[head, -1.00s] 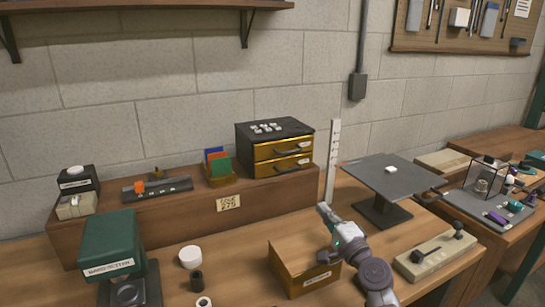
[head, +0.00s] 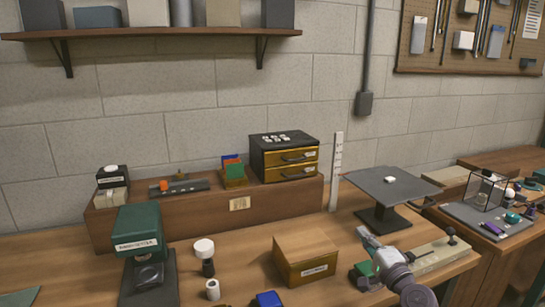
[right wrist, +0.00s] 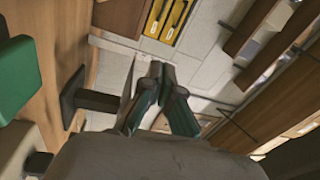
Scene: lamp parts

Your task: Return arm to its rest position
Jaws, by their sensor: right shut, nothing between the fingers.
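My right arm comes in from the bottom right of the head view. Its gripper (head: 364,233) is shut and empty, in the air above the bench. It appears between the wooden box (head: 306,260) on its left and the dark square-topped stand (head: 393,184) behind it. In the right wrist view the two teal-lined fingers (right wrist: 160,72) meet at their tips with nothing between them. My left gripper does not show.
A green press-like device (head: 138,240), a white-capped black piece (head: 204,247) and a blue item (head: 268,299) are on the bench. A drawer unit (head: 284,156) sits on the raised ledge. A long pale block (head: 440,255) lies right of my gripper.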

